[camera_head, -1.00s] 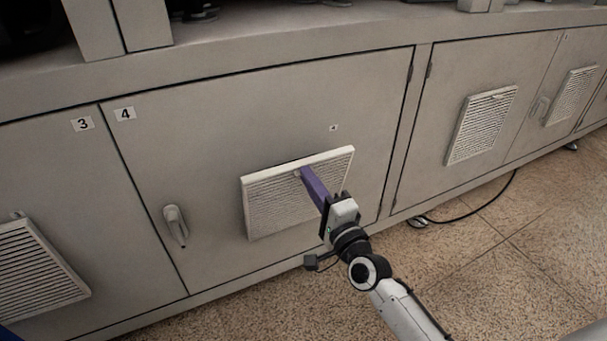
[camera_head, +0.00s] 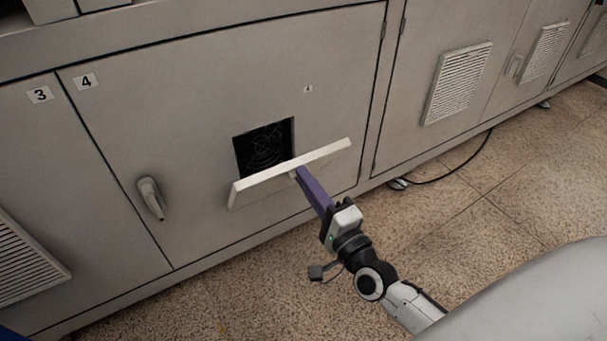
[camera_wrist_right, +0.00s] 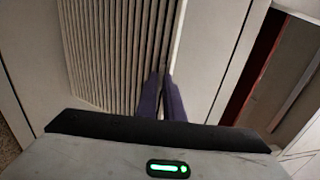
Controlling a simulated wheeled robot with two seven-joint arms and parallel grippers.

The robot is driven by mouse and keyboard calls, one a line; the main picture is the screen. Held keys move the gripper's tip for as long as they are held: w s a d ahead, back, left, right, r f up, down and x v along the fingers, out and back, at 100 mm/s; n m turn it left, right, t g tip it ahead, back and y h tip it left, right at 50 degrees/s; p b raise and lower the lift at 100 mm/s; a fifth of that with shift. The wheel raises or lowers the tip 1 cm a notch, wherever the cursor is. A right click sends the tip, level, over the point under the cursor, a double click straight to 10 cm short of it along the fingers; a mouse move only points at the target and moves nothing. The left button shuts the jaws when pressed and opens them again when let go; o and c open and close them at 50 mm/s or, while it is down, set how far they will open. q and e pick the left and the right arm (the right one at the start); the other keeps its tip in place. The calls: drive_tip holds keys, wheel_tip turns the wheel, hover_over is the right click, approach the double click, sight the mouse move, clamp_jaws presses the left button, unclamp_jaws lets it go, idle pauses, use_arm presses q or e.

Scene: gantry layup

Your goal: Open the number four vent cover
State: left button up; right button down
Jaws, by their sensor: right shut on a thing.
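The number four vent cover (camera_head: 300,170) is a pale panel on the cabinet door marked 4 (camera_head: 86,81). It is tilted outward from its top edge, baring a dark square opening (camera_head: 264,149) with a fan guard inside. My right gripper (camera_head: 296,174), with purple fingers, is shut on the cover's top edge near the middle. In the right wrist view the purple fingers (camera_wrist_right: 163,98) are closed together at the edge of the slatted cover (camera_wrist_right: 112,45). My left gripper is not in view.
A door handle (camera_head: 151,198) sits left of the cover. Door 3 (camera_head: 40,95) is at the left with its own vent (camera_head: 28,262). Another closed vent (camera_head: 457,82) is to the right. A black cable (camera_head: 455,172) lies on the speckled floor, which is otherwise open.

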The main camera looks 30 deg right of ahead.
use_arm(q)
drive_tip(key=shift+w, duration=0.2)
use_arm(e)
drive_tip(key=shift+s+f+g, duration=0.15)
drive_tip(key=shift+f, duration=0.45)
drive_tip(key=shift+s+f+g, duration=0.1)
drive_tip(key=shift+f+g, duration=0.05)
drive_tip(key=shift+f, duration=0.45)
drive_tip(key=c, duration=2)
unclamp_jaws()
drive_tip(key=shift+f, duration=0.1)
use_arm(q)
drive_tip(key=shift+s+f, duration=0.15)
use_arm(e)
drive_tip(key=shift+w, duration=0.1)
use_arm(q)
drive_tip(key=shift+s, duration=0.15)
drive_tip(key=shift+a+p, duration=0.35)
drive_tip(key=shift+p, duration=0.5)
use_arm(e)
drive_tip(key=s, duration=1)
drive_tip(key=shift+d+f, duration=0.2)
